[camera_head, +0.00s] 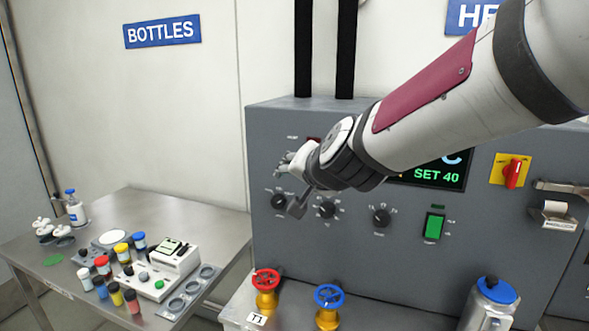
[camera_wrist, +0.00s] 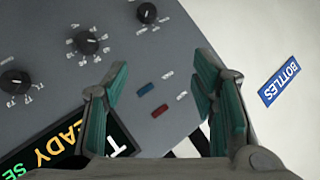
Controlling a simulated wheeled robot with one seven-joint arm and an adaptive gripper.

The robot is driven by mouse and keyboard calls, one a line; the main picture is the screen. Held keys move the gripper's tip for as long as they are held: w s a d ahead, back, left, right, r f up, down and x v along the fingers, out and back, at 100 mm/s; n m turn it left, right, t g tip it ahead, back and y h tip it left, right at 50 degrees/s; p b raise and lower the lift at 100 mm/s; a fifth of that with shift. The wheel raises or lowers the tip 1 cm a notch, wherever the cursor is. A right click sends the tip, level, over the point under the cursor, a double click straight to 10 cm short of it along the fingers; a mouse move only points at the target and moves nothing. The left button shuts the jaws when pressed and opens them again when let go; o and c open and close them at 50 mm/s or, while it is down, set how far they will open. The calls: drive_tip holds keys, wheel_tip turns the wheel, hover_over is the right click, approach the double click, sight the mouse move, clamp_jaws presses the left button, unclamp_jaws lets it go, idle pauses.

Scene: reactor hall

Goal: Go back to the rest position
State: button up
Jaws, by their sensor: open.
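My gripper (camera_head: 290,184) is in front of the upper left part of the grey control panel (camera_head: 395,243), beside the left knob (camera_head: 279,201). In the wrist view my gripper (camera_wrist: 161,82) has its two green-padded fingers spread apart with nothing between them. Beyond them show the panel face, a blue indicator (camera_wrist: 147,88) and a red indicator (camera_wrist: 160,110). Whether the fingertips touch the panel I cannot tell. My arm reaches in from the upper right and hides part of the display (camera_head: 436,176), which reads SET 40.
Below the panel stand a red valve wheel (camera_head: 266,279), a blue valve wheel (camera_head: 329,295) and a blue-lidded canister (camera_head: 491,302). A steel table (camera_head: 128,208) at left holds several capped bottles and a white device (camera_head: 166,268).

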drive_tip(key=s+d+f+n+g+h, duration=0.1)
drive_tip(key=s+d+f+n+g, duration=0.1)
drive_tip(key=s+d, duration=0.7)
drive_tip(key=s+d+f+n+g+h, duration=0.2)
drive_tip(key=s+d, duration=0.7)
drive_tip(key=s, duration=1)
drive_tip(key=shift+s+f+n+g+h, duration=0.35)
drive_tip(key=shift+f+g, duration=0.25)
drive_tip(key=shift+g, duration=0.5)
